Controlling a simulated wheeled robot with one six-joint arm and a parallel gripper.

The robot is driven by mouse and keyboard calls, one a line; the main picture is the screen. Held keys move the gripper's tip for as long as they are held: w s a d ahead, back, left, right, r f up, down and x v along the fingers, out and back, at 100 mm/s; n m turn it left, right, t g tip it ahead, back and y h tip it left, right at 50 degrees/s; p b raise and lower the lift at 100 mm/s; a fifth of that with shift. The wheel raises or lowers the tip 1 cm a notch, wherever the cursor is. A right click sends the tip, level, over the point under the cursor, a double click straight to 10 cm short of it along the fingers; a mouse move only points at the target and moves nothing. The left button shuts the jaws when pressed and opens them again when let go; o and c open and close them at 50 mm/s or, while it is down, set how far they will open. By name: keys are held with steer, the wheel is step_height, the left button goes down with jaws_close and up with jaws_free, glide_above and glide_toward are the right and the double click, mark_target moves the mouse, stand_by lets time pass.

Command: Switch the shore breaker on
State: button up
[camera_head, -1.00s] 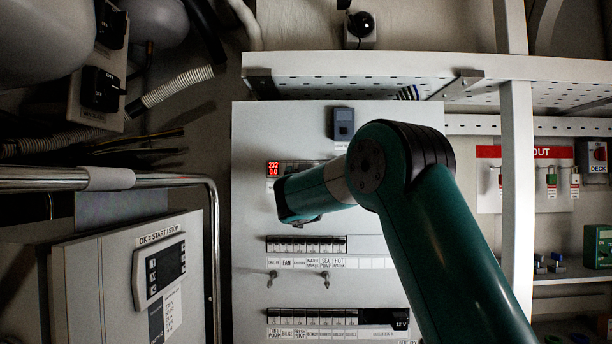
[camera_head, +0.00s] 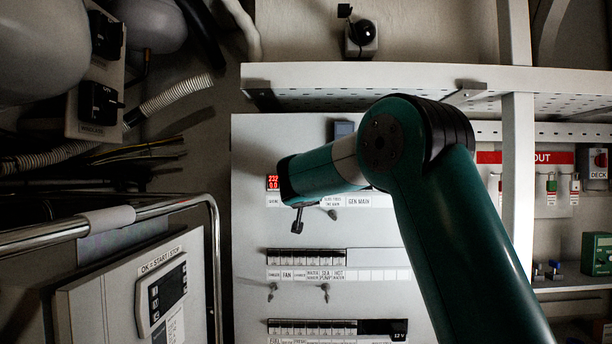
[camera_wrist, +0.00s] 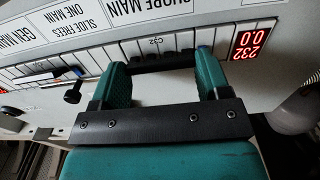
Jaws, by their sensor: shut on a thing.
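My gripper (camera_wrist: 160,72) has its two green fingers on either side of a dark bar, the handle of the shore breaker (camera_wrist: 160,62), and is shut on it. The breaker is marked C32 and lies by the SHORE MAIN label (camera_wrist: 165,10). Whether its handle is on or off I cannot tell. In the head view my wrist covers this breaker, and the fingertips are hidden against the grey panel (camera_head: 250,225).
A red meter (camera_wrist: 248,42) beside the breaker reads 232 and 0.0. A black knob (camera_wrist: 72,92) sticks out near the SLIDE FREES ONE MAIN label (camera_wrist: 75,15). Rows of small breakers (camera_head: 305,257) lie lower on the panel. A metal rail (camera_head: 150,208) stands at the left.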

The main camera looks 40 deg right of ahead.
steer(key=shift+r+g+y+p, duration=0.4)
steer(key=shift+g+y+p, duration=0.15)
steer(key=shift+p, duration=0.55)
steer(key=shift+f, duration=0.1)
steer(key=o, duration=0.9)
steer(key=shift+o, duration=0.2)
steer(key=b+v, duration=0.3)
steer(key=v, duration=1.4)
steer(key=shift+a+r, duration=0.1)
steer(key=shift+r, duration=0.15)
